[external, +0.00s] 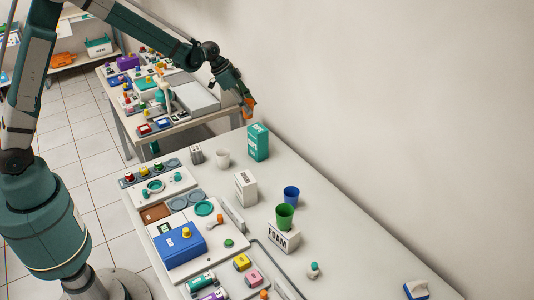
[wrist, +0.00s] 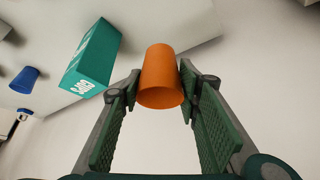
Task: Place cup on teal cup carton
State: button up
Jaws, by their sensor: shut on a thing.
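My gripper (external: 246,101) is shut on an orange cup (external: 249,108) at the far end of the white table, by the wall. In the wrist view the orange cup (wrist: 161,80) sits between both fingers of my gripper (wrist: 160,76). The teal cup carton (external: 258,142) stands upright at the table's far end, just below the held cup in the external view. The carton also shows in the wrist view (wrist: 92,58), left of the cup and apart from it. Its lettered side is visible.
A white cup (external: 222,158) stands left of the carton. A white box (external: 246,188), a blue cup (external: 291,196) and a green cup (external: 285,215) at the foam box (external: 283,239) stand nearer. A blue case (external: 180,246) lies left. The wall is close on the right.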

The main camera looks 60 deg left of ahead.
jog(key=s+d+r+m+p, duration=0.1)
jog(key=s+d+r+p, duration=0.2)
jog(key=d+r+p, duration=0.6)
jog(key=shift+s+d+r, duration=0.35)
jog(key=shift+d+r, duration=1.9)
jog(key=shift+d, duration=0.25)
jog(key=shift+f, duration=0.15)
send_over(258, 128)
jog(key=shift+s+f+p, duration=0.1)
jog(key=shift+f+p, duration=0.3)
jog(key=shift+f, duration=2.6)
jog(key=shift+f, duration=0.1)
jog(key=shift+f, duration=1.75)
jog(key=shift+f, duration=0.2)
jog(key=o, duration=0.7)
jog(key=shift+c, duration=0.2)
